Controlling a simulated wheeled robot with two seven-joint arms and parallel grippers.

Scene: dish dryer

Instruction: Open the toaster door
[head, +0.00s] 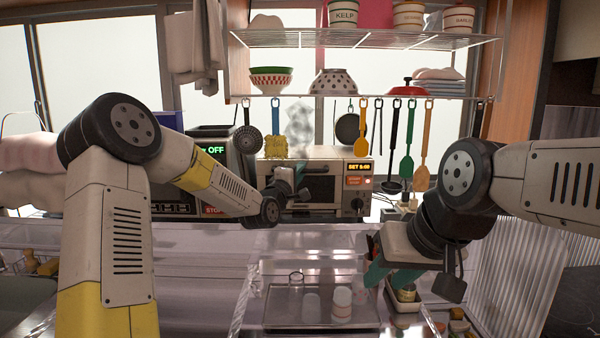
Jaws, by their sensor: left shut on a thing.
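The toaster (352,162) is a pale boxy oven on the counter at the back centre, with an orange display and a knob on its right side. Its door (322,188) has a dark window and looks upright and closed. My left gripper (302,183) is at the left part of the door front, shut at the door handle (318,168). The gripper partly covers this side, so the exact contact is hard to see. My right gripper (388,279) is open, low at the right, over the front counter near a small jar, away from the toaster.
A dark appliance with a green display (212,150) stands left of the toaster. A clear tray (275,308) with small jars (342,303) lies in front.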

